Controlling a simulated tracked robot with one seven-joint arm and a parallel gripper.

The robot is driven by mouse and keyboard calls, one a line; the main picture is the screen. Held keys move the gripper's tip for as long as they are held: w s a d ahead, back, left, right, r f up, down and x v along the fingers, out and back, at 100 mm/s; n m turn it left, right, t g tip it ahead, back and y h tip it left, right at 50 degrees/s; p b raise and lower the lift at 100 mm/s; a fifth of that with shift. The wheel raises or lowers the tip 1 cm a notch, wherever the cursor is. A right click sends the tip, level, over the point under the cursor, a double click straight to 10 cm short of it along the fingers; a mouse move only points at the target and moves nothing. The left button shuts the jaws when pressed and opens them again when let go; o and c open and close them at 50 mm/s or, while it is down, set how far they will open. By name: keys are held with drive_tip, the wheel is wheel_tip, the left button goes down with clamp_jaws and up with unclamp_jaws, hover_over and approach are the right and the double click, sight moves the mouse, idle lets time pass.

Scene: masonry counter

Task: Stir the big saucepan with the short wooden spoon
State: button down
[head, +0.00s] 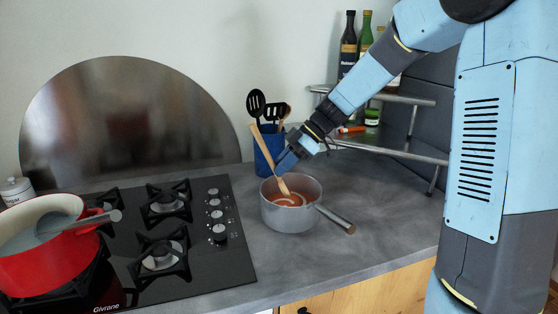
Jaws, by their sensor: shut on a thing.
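My gripper (284,163) is shut on a wooden spoon (266,148), above the grey saucepan (285,219). The spoon is tilted, its handle end up to the left. Its lower end is inside the saucepan, at the orange-red soup with a pale swirl (291,200); the spoon's tip is hard to make out. The saucepan stands on the counter right of the hob, its handle (336,219) pointing to the front right. A larger red pot (50,262) stands on the hob at the left, partly out of view, with a grey utensil (55,224) in it.
A blue utensil holder (268,146) with black utensils stands close behind my gripper. A metal shelf (390,149) with bottles (348,45) and jars is at the back right. The black hob (222,262) has bare burners. Counter right of the saucepan (395,215) is free.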

drive_tip(key=shift+w+d+f, duration=0.1)
drive_tip(key=shift+d+f, duration=0.25)
drive_tip(key=shift+f, duration=0.55)
drive_tip(key=shift+w+d+f, duration=0.1)
drive_tip(key=shift+d+f, duration=0.3)
drive_tip(key=shift+f, duration=0.5)
drive_tip(key=shift+w+d+f, duration=0.1)
drive_tip(key=shift+d+f, duration=0.25)
drive_tip(key=shift+f, duration=0.55)
